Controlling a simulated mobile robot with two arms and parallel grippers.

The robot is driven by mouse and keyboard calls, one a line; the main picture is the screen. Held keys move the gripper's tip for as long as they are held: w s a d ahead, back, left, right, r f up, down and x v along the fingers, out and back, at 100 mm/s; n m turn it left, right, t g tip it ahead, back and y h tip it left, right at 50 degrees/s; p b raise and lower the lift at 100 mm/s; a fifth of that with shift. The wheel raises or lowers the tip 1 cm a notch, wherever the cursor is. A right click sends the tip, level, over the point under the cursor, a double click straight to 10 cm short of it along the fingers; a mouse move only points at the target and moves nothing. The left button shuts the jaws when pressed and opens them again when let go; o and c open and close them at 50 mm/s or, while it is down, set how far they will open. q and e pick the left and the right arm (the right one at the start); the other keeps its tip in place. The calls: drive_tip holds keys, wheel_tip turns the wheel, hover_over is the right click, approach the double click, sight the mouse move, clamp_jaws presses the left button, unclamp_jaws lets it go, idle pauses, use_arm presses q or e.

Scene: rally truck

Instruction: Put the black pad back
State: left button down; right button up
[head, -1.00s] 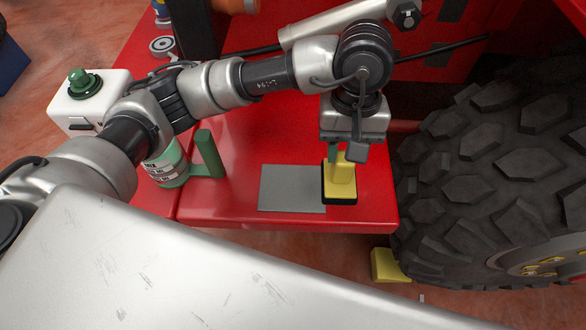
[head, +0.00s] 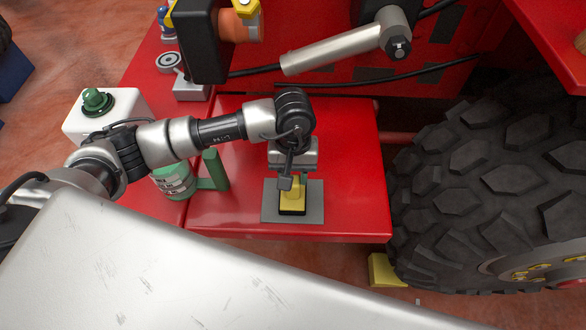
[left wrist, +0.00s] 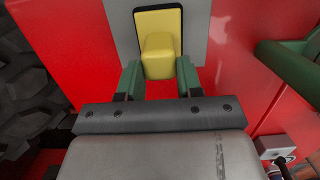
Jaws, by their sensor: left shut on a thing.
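The black pad (head: 292,211) is a thin dark block with a yellow handle (head: 293,190) on top. In the head view it is over the flat grey rectangle (head: 314,205) on the red surface, inside its outline. I cannot tell whether it touches it. My left gripper (head: 291,182) is above the pad, shut on its yellow handle. In the left wrist view the green fingertips (left wrist: 159,78) flank the handle (left wrist: 158,50), and the pad's black edge (left wrist: 181,22) shows against the grey rectangle (left wrist: 196,30). My right gripper is not in view.
A green-and-white container with a green handle (head: 215,170) stands left of the grey rectangle. A white box with a green cap (head: 97,103) is farther left. A large black tire (head: 490,190) is at the right. The red surface (head: 345,150) right of the arm is clear.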

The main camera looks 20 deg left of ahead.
use_arm(q)
drive_tip(key=shift+f, duration=0.15)
drive_tip(key=c, duration=0.7)
unclamp_jaws()
drive_tip(key=shift+c, duration=0.2)
drive_tip(key=shift+r, duration=0.3)
wheel_tip(320, 180, up, 12)
drive_tip(key=w+b, duration=0.2)
drive_tip(key=b, duration=0.2)
drive_tip(key=shift+a+f, duration=0.2)
drive_tip(key=shift+a, duration=0.05)
